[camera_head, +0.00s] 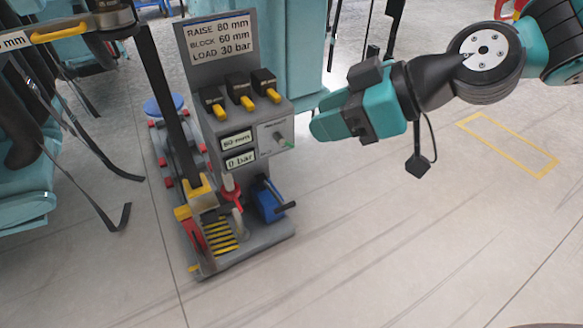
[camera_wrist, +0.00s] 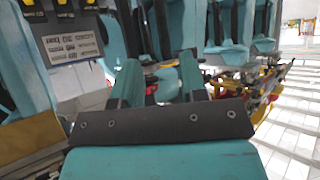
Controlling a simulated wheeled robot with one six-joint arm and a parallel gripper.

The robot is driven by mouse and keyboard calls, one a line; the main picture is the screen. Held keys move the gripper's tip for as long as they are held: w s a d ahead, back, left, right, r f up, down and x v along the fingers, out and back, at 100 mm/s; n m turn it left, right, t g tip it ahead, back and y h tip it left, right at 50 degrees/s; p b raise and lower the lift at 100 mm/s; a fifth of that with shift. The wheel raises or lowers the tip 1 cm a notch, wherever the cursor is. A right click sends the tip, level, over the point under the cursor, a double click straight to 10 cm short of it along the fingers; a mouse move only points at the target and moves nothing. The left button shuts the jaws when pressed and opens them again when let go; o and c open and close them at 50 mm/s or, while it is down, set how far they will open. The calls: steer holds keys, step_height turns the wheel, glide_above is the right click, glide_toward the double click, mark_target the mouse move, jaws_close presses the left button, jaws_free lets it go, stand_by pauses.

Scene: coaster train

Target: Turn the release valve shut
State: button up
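A grey pump stand (camera_head: 285,107) is left of centre in the head view. Its front panel carries a small knob (camera_head: 280,139) on a pale plate. A red handle (camera_head: 232,192) sits lower on the stand, beside a blue box with a black crank (camera_head: 270,200). The labels are too small to read, so I cannot tell for sure which of these is the release valve. My gripper (camera_head: 318,127) is just right of the panel, apparently apart from the knob. In the wrist view my gripper (camera_wrist: 160,80) shows two teal fingers spread apart with nothing held.
A sign (camera_head: 219,38) reads raise 80 mm, block 60 mm, load 30 bar. Two displays read 80 mm (camera_head: 236,141) and 0 bar (camera_head: 240,159). Several yellow-tipped black levers (camera_head: 240,92) top the stand.

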steer(key=w+a+f+n+t+y+b, duration=0.25)
steer(key=w+f+b, duration=0.4)
steer(key=f, duration=0.45)
steer(key=m+t+h+b, duration=0.2)
steer(key=t+h+b, duration=0.15)
steer(key=t, duration=0.65)
glide_toward(289, 145)
steer(key=p+x, duration=0.2)
steer(key=x, duration=0.7)
steer(key=shift+w+f, duration=0.1)
steer(key=shift+f, duration=0.05)
steer(key=shift+w+a, duration=0.3)
steer(key=shift+w, duration=0.2)
jaws_close()
